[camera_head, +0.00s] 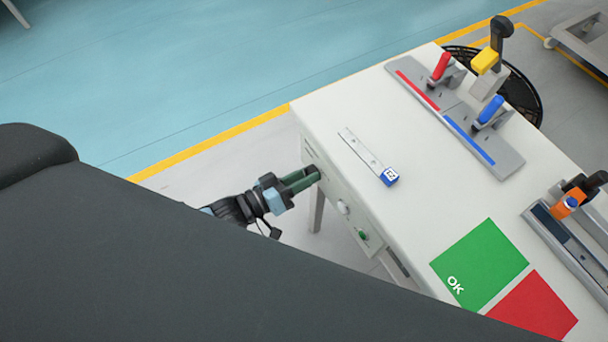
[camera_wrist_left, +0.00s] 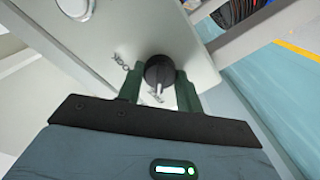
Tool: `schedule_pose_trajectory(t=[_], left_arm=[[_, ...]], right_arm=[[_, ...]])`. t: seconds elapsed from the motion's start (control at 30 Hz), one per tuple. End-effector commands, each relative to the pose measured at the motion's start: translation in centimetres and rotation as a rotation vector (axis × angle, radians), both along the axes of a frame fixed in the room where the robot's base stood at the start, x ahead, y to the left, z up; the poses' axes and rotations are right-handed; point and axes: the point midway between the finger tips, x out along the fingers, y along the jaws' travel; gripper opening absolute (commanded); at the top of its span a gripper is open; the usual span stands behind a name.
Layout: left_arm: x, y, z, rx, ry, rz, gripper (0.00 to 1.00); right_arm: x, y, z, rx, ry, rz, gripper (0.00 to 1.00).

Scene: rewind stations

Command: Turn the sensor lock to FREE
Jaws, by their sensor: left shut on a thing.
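The sensor lock is a round dark knob (camera_wrist_left: 160,72) on the pale front panel of the table in the left wrist view. A light pointer mark shows on it, towards the gripper side. Small lettering beside it is too small to read surely. My left gripper (camera_head: 307,178) reaches the panel from the left in the head view, and its green fingers (camera_wrist_left: 159,88) stand on both sides of the knob, shut on it. In the head view the fingers hide the knob. My right gripper is in neither view.
The white table (camera_head: 400,170) carries a metal strip with a blue marked end (camera_head: 389,177), a grey plate with red and blue clamps (camera_head: 488,112), and a green OK field (camera_head: 480,263) beside a red field (camera_head: 537,308). A green button (camera_head: 363,235) is on the same panel.

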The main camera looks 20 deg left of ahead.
Motion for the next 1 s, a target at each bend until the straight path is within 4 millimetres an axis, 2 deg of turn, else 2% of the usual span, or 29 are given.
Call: schedule_pose_trajectory(t=[0.03, 0.07, 0.2, 0.57, 1.0], left_arm=[[0.0, 0.0, 0.0, -0.002, 0.002, 0.000, 0.13], [0.0, 0.0, 0.0, -0.002, 0.002, 0.000, 0.39], [0.0, 0.0, 0.0, -0.002, 0.001, 0.000, 0.57], [-0.4, 0.3, -0.1, 0.000, 0.002, 0.001, 0.57], [-5.3, 4.2, -0.1, 0.001, 0.003, 0.000, 0.57]], right_arm=[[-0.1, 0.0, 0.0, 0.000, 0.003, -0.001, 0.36], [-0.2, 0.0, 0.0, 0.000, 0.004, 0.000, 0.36], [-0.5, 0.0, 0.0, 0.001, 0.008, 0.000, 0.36], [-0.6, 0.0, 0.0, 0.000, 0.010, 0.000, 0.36], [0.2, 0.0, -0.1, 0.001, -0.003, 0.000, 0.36]])
